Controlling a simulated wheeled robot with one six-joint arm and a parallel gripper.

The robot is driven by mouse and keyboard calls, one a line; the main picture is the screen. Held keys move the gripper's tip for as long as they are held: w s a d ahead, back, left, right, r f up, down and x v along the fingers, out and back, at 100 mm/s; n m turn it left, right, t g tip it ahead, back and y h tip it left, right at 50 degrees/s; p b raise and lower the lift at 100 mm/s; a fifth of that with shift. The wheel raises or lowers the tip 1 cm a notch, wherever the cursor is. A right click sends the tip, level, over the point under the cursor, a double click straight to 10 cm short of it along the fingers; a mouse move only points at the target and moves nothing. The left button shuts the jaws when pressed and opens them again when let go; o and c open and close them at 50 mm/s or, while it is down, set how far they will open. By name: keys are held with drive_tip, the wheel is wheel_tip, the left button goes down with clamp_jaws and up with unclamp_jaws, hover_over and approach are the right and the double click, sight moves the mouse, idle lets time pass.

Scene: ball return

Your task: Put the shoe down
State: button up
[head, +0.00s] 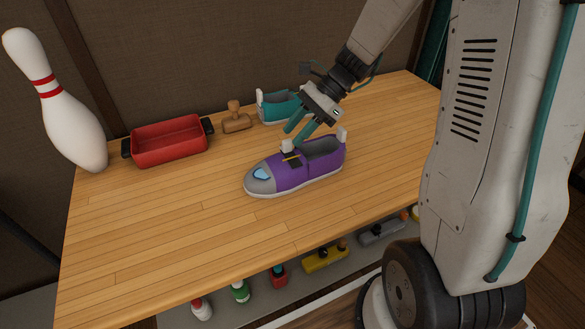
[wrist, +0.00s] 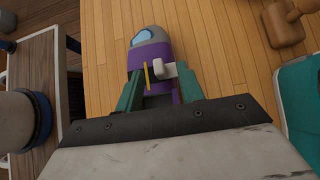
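The purple shoe (head: 292,175) has a grey toe cap with a light-blue patch, a white sole and pale tabs at tongue and heel. It appears to rest upright on the wooden table (head: 180,240), toe toward the lower left. My gripper (head: 293,136) is just over the shoe's tongue, its two teal fingers apart. In the wrist view the fingers (wrist: 160,84) stand on either side of the pale tongue tab, with the shoe (wrist: 152,52) beyond and beneath them. I see no firm hold on it. My gripper hides part of the shoe's opening.
A teal shoe (head: 277,107) stands behind my gripper. A wooden stamp-like object (head: 236,121), a red tray (head: 168,142) and a large bowling pin (head: 60,110) line the back left. The front left of the table is clear. A lower shelf holds several small items.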

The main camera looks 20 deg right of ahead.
sight(289, 140)
drive_tip(key=x, duration=0.3)
drive_tip(key=shift+a+f, duration=0.15)
clamp_jaws()
